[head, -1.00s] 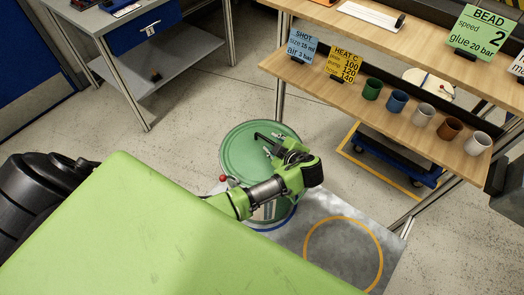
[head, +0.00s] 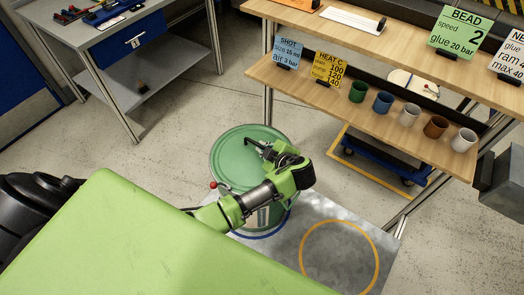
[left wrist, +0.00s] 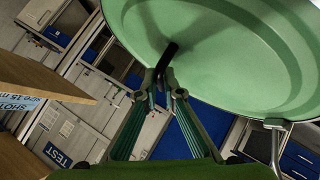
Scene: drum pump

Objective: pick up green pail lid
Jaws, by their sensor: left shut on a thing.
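The green pail lid (head: 234,168) is a round disc at the top of the green pail (head: 268,221), which stands on the floor sheet. In the left wrist view, the gripper fingers (left wrist: 166,78) are closed on the thin dark handle (left wrist: 168,55) of the lid (left wrist: 235,60). The right gripper is not in view.
A wooden two-level bench (head: 300,78) with several cups and sign cards stands at the back right. A grey workbench (head: 95,33) stands at the back left. An orange ring (head: 340,222) marks a bare spot on the floor sheet beside the pail. A green surface (head: 150,240) fills the lower left.

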